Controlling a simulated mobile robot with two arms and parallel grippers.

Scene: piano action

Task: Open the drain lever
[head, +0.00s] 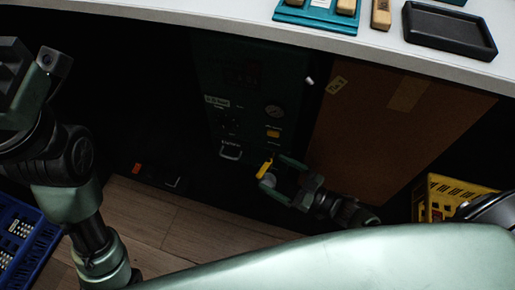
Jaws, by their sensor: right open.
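A small yellow drain lever (264,170) sits low on the front of a dark green cabinet (205,70) under the bench. It slants a little from upright. My right gripper (270,171) is open, its two fingers on either side of the lever area. The lever shows near the fingertips; whether they touch it I cannot tell. A pale round part (270,181) shows between the fingers. My left arm rises at the left edge; a dark block at its end (12,65) shows no clear fingers.
The bench top (230,14) overhangs the cabinet and carries a black tray (449,27). A brown cardboard box (375,130) stands right of the cabinet. A yellow crate (432,192) stands at right, a blue crate (25,240) at lower left. Wooden floor (150,220) lies bare in front.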

